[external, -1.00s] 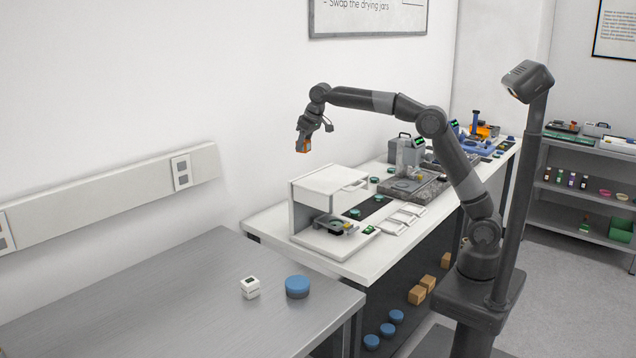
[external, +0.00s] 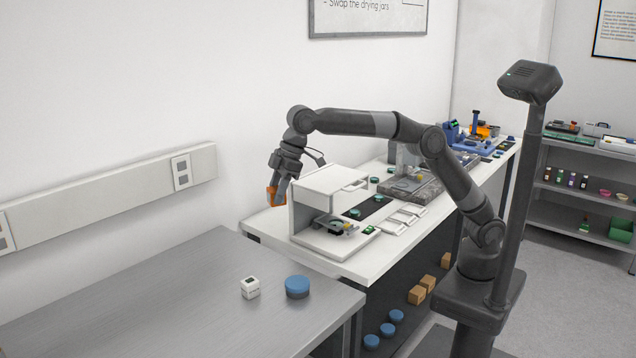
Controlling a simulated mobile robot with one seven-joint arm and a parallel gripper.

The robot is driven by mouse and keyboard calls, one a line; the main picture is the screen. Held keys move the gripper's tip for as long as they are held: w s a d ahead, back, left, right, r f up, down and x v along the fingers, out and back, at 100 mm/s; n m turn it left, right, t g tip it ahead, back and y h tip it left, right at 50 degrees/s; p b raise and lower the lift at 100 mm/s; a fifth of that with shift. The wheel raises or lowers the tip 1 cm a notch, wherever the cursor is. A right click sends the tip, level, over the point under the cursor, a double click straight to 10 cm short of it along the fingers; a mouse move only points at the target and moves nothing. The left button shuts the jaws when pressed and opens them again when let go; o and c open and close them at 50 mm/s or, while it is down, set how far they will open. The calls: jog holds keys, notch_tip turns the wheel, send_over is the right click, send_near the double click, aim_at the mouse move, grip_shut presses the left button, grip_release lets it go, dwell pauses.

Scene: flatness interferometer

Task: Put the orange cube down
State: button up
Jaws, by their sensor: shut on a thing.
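The orange cube (external: 271,196) is at the tip of my gripper (external: 275,193), which is shut on it. Only a small orange patch of it shows, partly hidden by the fingers. My gripper points down at the far left end of the white bench (external: 262,222), just left of the white box-shaped instrument (external: 318,196). The cube appears close above the bench top; I cannot tell whether it touches.
The white instrument stands close to the right of my gripper. A grey metal table (external: 150,300) in front holds a small white block (external: 250,288) and a blue-lidded round jar (external: 297,287). The white bench's left end looks bare.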

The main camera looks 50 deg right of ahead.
jog(key=s+a+f+n, duration=0.1)
jog(key=s+a+f, duration=0.15)
jog(key=f, duration=1.55)
jog(key=s+a+f, duration=0.2)
jog(key=a, duration=0.1)
jog(key=s+a+f, duration=0.2)
jog(key=a, duration=0.1)
jog(key=s+a+f, duration=0.2)
jog(key=a+f, duration=0.1)
jog(key=shift+s+a, duration=0.3)
jog(key=shift+a, duration=0.05)
jog(key=shift+f, duration=2)
jog(key=shift+f, duration=0.1)
jog(key=o, duration=1.1)
jog(key=shift+c, duration=0.2)
jog(key=v, duration=1.2)
